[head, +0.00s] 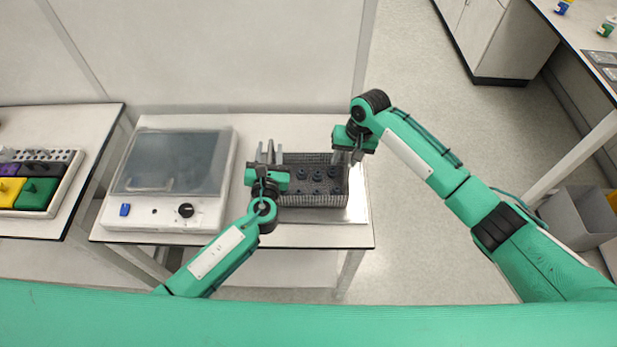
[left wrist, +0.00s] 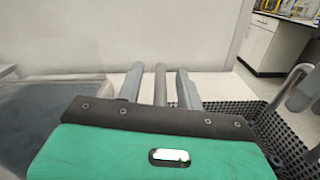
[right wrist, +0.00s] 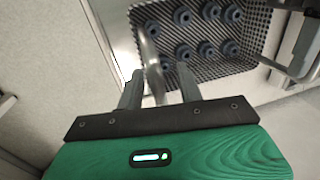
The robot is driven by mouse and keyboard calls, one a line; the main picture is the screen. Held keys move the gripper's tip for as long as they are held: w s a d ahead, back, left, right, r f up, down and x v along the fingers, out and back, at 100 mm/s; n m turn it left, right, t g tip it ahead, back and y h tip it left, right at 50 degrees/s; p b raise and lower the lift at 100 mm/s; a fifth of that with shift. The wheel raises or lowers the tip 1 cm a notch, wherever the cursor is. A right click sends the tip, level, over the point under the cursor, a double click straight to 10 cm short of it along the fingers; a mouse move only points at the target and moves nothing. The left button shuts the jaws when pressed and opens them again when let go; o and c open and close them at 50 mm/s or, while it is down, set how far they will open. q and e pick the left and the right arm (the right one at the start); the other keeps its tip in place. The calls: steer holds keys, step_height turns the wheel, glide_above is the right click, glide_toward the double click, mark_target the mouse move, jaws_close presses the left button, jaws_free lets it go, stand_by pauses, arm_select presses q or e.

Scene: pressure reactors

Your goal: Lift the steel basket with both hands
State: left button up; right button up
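The steel basket (head: 312,200) is a dark mesh box with upright handles at its left and right ends. It stands level on the table and holds several dark round pieces (right wrist: 210,52). My left gripper (head: 270,150) is at the left end. In the left wrist view its fingers (left wrist: 159,85) are apart, with the grey bar of the handle (left wrist: 160,80) between them and gaps on both sides. My right gripper (head: 347,157) is at the right end. In the right wrist view its fingers (right wrist: 158,82) are apart, with the other handle's bar (right wrist: 148,50) between or just beyond them.
A white device (head: 155,212) with a dark clear lid and a black knob stands left of the basket. A side table at far left holds a tray with coloured blocks (head: 38,193). The table (head: 330,237) has a bare front strip. A wall rises behind.

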arm_select(q)
steer(key=shift+c, duration=0.3)
arm_select(e)
steer(key=shift+c, duration=0.3)
arm_select(q)
steer(key=c, duration=0.7)
arm_select(e)
steer(key=c, duration=0.7)
arm_select(q)
jaws_close()
arm_select(e)
jaws_close()
steer(key=shift+w+d, duration=0.1)
steer(key=shift+d, duration=0.05)
